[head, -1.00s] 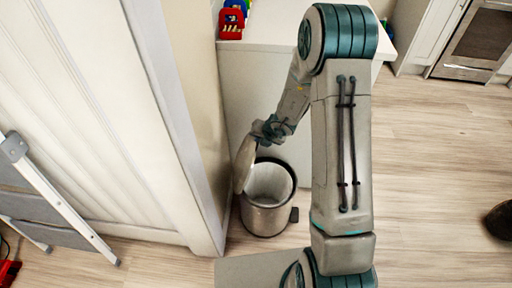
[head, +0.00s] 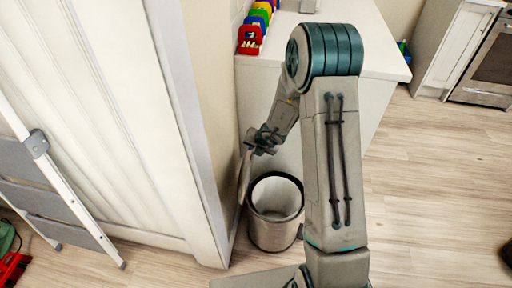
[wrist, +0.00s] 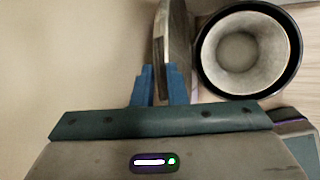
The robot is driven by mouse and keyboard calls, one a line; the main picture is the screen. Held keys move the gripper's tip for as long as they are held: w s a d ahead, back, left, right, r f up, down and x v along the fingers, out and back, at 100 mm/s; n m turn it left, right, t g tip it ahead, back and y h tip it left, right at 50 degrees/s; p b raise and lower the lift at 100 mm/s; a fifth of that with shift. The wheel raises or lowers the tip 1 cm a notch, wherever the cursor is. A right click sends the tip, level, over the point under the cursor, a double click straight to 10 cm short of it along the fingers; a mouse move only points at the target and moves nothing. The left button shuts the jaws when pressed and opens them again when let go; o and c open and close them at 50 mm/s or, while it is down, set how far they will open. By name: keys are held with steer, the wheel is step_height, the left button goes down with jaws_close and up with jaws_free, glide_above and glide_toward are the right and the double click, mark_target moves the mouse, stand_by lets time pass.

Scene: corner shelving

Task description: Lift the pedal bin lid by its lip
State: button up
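The pedal bin (head: 272,230) is a metal cylinder with a dark rim, on the floor beside the wall corner. Its mouth is open and shows a pale, empty-looking inside, also seen in the wrist view (wrist: 248,50). The lid (head: 244,172) stands about upright at the bin's left side, seen nearly edge-on; it also shows in the wrist view (wrist: 175,35). My gripper (head: 262,143) is at the lid's upper edge. In the wrist view, its blue fingers (wrist: 160,88) lie on both sides of the lid's edge and look closed on it.
A wall end (head: 215,110) stands close to the left of the lid. A white counter (head: 375,50) with a row of coloured holders (head: 250,38) is behind the bin. A folded step ladder (head: 75,205) leans at the left. Open wooden floor (head: 430,190) lies to the right.

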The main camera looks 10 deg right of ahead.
steer(key=shift+o, duration=0.8)
steer(key=p+v, duration=0.5)
steer(key=v, duration=0.8)
steer(key=shift+s+r+p, duration=0.3)
steer(key=shift+p, duration=0.1)
